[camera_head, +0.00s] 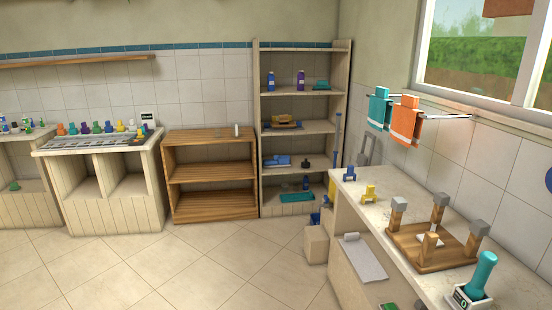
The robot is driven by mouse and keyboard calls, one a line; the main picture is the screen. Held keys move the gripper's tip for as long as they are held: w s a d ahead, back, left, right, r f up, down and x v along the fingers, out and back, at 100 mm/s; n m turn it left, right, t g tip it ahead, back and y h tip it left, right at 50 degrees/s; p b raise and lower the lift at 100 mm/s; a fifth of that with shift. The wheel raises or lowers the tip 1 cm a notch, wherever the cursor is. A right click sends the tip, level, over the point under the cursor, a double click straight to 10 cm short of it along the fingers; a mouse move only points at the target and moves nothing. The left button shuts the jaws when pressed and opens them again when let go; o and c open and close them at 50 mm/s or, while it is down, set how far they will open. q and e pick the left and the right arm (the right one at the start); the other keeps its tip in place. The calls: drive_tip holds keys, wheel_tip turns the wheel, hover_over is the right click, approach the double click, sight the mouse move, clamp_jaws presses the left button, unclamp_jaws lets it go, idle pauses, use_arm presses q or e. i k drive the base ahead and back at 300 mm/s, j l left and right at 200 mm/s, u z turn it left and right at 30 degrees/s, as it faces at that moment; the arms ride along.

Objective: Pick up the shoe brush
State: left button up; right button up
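I cannot clearly make out a shoe brush; items on the tall open shelf (255,130) are too small to name surely. On its second level lies a tan-brown block-like thing (290,119) on something dark blue. On the level below lies a low blue thing (278,161), with small dark items to its right. A teal low thing (321,85) sits on the top level beside a blue bottle (271,81) and a purple bottle (301,80). Neither of my grippers is in view.
A right counter (373,212) carries an upturned wooden stool (432,246) and a teal-handled item (482,275). A low wooden shelf (212,172) and a counter with several coloured bottles (60,148) stand left. A box (316,244) sits by the right counter. The tiled floor (190,270) is clear.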

sight(283, 119)
drive_tip(key=i, duration=4.4)
